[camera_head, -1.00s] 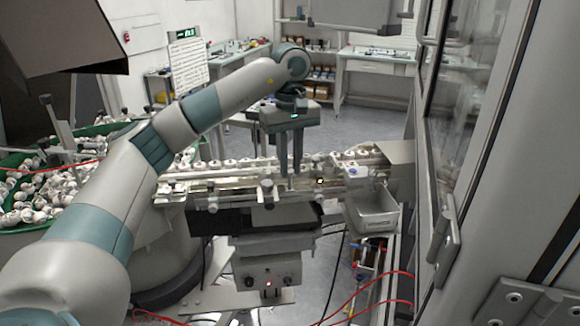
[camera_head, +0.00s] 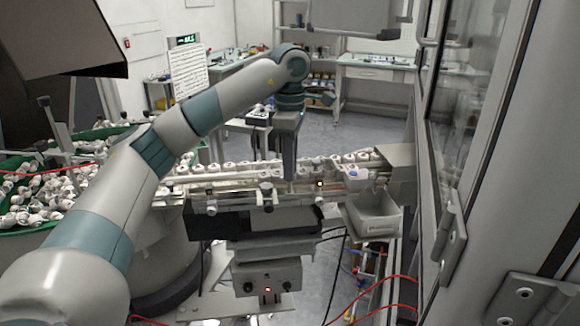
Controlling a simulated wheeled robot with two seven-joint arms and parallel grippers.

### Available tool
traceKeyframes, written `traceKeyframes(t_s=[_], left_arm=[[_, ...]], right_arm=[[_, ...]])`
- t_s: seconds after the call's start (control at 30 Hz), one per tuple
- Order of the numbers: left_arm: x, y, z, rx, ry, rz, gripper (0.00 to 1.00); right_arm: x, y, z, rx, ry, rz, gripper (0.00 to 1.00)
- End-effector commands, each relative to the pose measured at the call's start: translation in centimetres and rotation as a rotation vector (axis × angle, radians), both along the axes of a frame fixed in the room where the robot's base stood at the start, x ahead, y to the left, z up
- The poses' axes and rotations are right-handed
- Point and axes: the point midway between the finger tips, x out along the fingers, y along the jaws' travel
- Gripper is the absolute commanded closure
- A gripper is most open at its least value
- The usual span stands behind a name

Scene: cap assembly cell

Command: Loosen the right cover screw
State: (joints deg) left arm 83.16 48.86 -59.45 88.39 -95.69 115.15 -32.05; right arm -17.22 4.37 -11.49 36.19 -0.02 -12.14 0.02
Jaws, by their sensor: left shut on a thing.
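My left gripper (camera_head: 289,178) points straight down at the linear feed track (camera_head: 225,178), right of its middle. It is seen edge-on, so one finger largely covers the other. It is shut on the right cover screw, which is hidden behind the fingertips. A clear cover lies along the track, hard to make out at this size. A knob on a post (camera_head: 266,190) stands just left of the fingertips. My right gripper is not in view.
Several white caps lie along the track. A small black sensor block (camera_head: 319,184) sits close right of the fingers. A grey metal bin (camera_head: 372,217) hangs at the track's right end. A green-rimmed bowl of caps (camera_head: 30,232) is at left. A glazed door frame (camera_head: 470,130) stands at right.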

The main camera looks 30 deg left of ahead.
Motion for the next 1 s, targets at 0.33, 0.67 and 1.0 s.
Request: traceKeyframes(t_s=[0.33,0.67,1.0], left_arm=[[0.09,0.08,0.13,0.0,-0.003,0.329,1.0],[0.12,0.12,0.15,0.0,-0.003,0.605,1.0],[0.14,0.15,0.16,0.0,-0.003,0.746,1.0]], right_arm=[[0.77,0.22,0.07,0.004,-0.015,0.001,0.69],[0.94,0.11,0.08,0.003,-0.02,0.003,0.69],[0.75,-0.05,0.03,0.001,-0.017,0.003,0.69]])
